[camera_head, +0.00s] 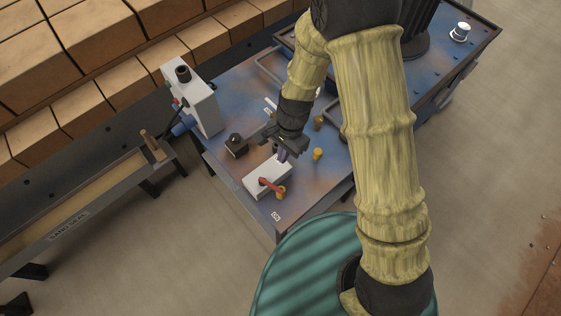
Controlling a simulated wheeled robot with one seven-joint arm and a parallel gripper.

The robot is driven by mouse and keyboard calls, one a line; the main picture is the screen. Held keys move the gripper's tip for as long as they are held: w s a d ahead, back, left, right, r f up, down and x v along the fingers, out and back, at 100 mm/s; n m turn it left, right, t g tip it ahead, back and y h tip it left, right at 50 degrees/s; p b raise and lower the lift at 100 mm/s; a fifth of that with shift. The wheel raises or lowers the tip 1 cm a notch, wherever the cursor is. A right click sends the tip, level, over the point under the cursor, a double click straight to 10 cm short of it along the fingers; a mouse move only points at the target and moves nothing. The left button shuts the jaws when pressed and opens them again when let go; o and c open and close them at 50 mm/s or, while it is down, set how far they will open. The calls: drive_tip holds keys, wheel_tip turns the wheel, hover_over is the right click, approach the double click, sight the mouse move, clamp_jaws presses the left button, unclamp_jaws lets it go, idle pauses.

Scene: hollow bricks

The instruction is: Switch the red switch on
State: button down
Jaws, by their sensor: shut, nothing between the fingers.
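The red switch (271,186) is a red lever on a white box (259,181) near the front corner of a blue, worn table (240,103). The lever lies across the box's top and points to the lower right, with a yellow part at its end. My gripper (281,157) is just above and behind the box, pointing down. It is shut and empty. Its fingertips are close to the far end of the box; I cannot tell whether they touch it. The lever is in plain view and apart from my gripper.
A white control box (190,95) with a black knob stands at the table's left. A small dark box (236,146) is left of my gripper. Yellow knobs (318,154) stand to its right. A wooden-topped bench (70,215) and stacked bricks (110,85) lie left.

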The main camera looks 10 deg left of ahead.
drive_tip(key=r, duration=0.2)
drive_tip(key=w+r, duration=0.1)
drive_tip(key=r, duration=0.1)
drive_tip(key=shift+d+r, duration=0.2)
drive_tip(key=shift+r, duration=0.15)
drive_tip(key=shift+w, duration=0.1)
drive_tip(key=c, duration=1.6)
unclamp_jaws()
drive_tip(key=shift+d+r, duration=0.2)
drive_tip(key=shift+d, duration=0.15)
drive_tip(key=shift+o, duration=0.8)
drive_tip(key=d+r+n+t, duration=0.2)
drive_tip(key=d+r, duration=0.6)
drive_tip(key=d, duration=0.5)
drive_tip(key=shift+w+d+n+t, duration=0.15)
drive_tip(key=shift+w+n+t, duration=0.2)
drive_tip(key=shift+n, duration=0.25)
drive_tip(key=s+d+r+n+t+h, duration=0.1)
drive_tip(key=s+d+r+n, duration=0.2)
drive_tip(key=d, duration=0.6)
drive_tip(key=shift+s+d+r+t, duration=0.15)
drive_tip(key=shift+s+r+t, duration=0.2)
drive_tip(key=shift+r, duration=0.35)
drive_tip(key=shift+w, duration=0.1)
